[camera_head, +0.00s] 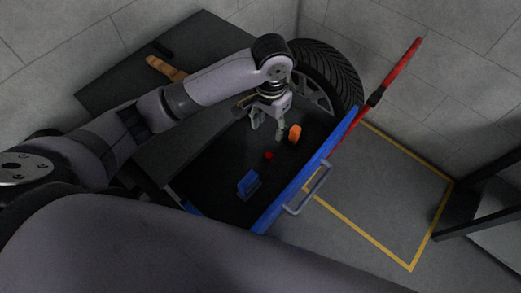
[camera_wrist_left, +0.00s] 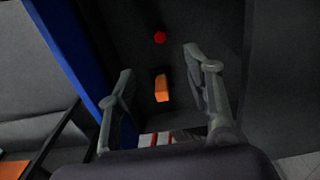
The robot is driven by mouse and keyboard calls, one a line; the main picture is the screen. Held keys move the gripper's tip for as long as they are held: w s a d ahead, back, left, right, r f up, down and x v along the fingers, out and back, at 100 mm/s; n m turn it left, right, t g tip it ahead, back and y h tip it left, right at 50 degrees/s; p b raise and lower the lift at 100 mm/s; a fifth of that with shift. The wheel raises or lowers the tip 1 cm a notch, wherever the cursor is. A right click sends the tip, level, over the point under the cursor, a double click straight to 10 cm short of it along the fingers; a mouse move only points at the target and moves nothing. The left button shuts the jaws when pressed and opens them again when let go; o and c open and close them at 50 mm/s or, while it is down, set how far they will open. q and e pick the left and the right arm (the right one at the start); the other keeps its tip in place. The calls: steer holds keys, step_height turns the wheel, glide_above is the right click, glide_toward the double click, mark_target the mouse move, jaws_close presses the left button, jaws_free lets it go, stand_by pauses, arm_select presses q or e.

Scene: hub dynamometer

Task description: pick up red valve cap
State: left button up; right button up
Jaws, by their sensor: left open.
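The small round red valve cap (camera_head: 268,155) lies on the dark floor of an open blue-fronted drawer (camera_head: 275,209) in the head view. In the left wrist view the red valve cap (camera_wrist_left: 160,38) shows near the top, beyond the fingertips. My left gripper (camera_head: 266,134) is open and empty, held over the drawer a little above and beside the cap in the picture. Its two fingers (camera_wrist_left: 158,65) are spread in the wrist view, with an orange block (camera_wrist_left: 161,88) showing between them. My right gripper is not in view.
The orange block (camera_head: 295,133) and a blue piece (camera_head: 248,183) also lie in the drawer, on either side of the cap. The drawer's front wall and handle (camera_head: 309,189) stand at the right. A tire (camera_head: 327,75) and a red bar (camera_head: 402,70) are behind.

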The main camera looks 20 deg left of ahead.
arm_select(q)
step_height(320, 180, down, 3)
glide_above(269, 155)
steer(key=f, duration=0.5)
steer(key=f+p, duration=0.1)
steer(key=f, duration=0.2)
steer(key=shift+s, duration=0.4)
steer(key=shift+w+f, duration=0.1)
steer(key=shift+f, duration=0.65)
steer(key=f, duration=0.4)
steer(key=shift+w+f+p, duration=0.1)
steer(key=shift+w+p, duration=0.2)
steer(key=shift+p, duration=0.05)
steer(key=shift+f, duration=0.1)
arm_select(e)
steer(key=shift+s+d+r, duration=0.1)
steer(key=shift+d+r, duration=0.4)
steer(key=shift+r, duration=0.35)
arm_select(q)
steer(key=shift+c, duration=0.6)
steer(key=c, duration=0.9)
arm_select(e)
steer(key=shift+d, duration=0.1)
